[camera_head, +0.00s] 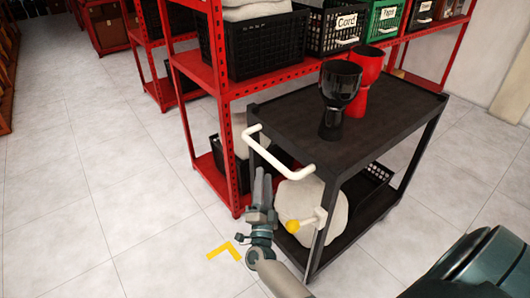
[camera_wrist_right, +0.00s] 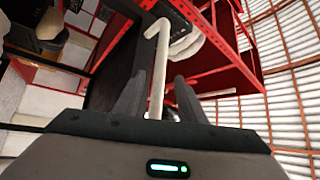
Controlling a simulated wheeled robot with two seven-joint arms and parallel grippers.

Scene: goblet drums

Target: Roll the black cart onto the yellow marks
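The black cart (camera_head: 355,130) stands at the right with a black goblet drum (camera_head: 338,90) and a red goblet drum (camera_head: 368,75) upright on its top. Its white handle (camera_head: 280,150) sticks out at the near left end. My right gripper (camera_head: 263,176) is in front of and below the handle, fingers apart. In the right wrist view the handle (camera_wrist_right: 157,75) shows between the open fingers (camera_wrist_right: 158,88); I cannot tell whether they touch it. A yellow corner mark (camera_head: 226,250) lies on the floor, left of my right wrist. My left gripper is out of view.
A red shelf rack (camera_head: 225,100) with crates stands close behind and left of the cart. The tiled floor (camera_head: 100,190) at left is clear.

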